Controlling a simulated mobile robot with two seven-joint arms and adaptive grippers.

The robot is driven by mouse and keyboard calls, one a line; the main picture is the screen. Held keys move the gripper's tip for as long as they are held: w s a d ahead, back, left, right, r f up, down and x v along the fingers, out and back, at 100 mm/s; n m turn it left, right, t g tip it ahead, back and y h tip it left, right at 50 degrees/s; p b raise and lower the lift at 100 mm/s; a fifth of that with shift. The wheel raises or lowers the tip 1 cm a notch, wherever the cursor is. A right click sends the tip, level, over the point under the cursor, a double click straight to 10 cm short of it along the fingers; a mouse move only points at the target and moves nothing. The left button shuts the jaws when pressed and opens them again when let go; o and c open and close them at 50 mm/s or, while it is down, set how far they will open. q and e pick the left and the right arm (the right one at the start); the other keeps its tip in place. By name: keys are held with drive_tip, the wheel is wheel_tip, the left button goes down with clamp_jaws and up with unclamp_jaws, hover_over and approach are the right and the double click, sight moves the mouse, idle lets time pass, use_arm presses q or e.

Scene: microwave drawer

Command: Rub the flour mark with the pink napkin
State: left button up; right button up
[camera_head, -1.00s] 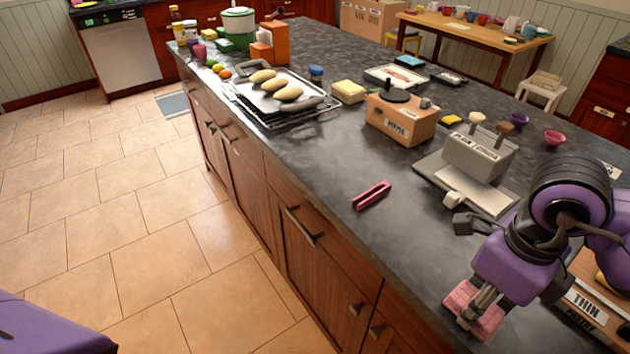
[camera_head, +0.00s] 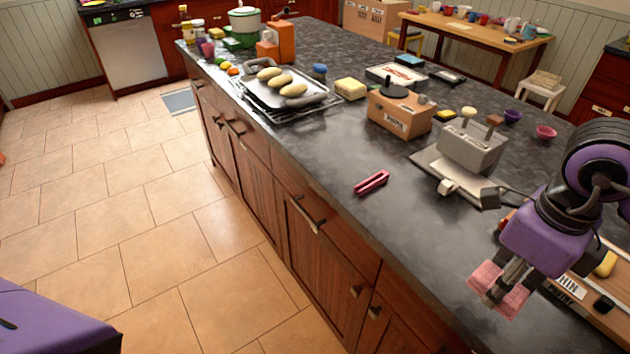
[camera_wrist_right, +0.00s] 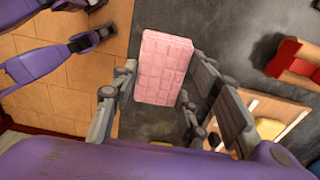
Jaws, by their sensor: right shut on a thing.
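The pink napkin (camera_head: 486,276) is a thick, quilted pad in my right gripper (camera_head: 507,284). The gripper points down near the front edge of the dark counter (camera_head: 425,225) and is shut on the napkin. In the right wrist view the napkin (camera_wrist_right: 163,68) sticks out between the gripper's fingers (camera_wrist_right: 150,100), above the counter beside its edge. I cannot tell whether the napkin touches the counter. No flour mark can be made out; the napkin and arm cover part of the surface.
A pink-red clip-like object (camera_head: 371,183) lies on the counter, with clear surface around it. A grey appliance (camera_head: 472,150) stands behind. A tray with loaves (camera_head: 318,95) is farther back.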

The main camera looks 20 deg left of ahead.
wheel_tip(320, 180, up, 3)
drive_tip(key=shift+f+p, duration=0.15)
drive_tip(key=shift+p, duration=0.3)
drive_tip(key=shift+r, duration=0.2)
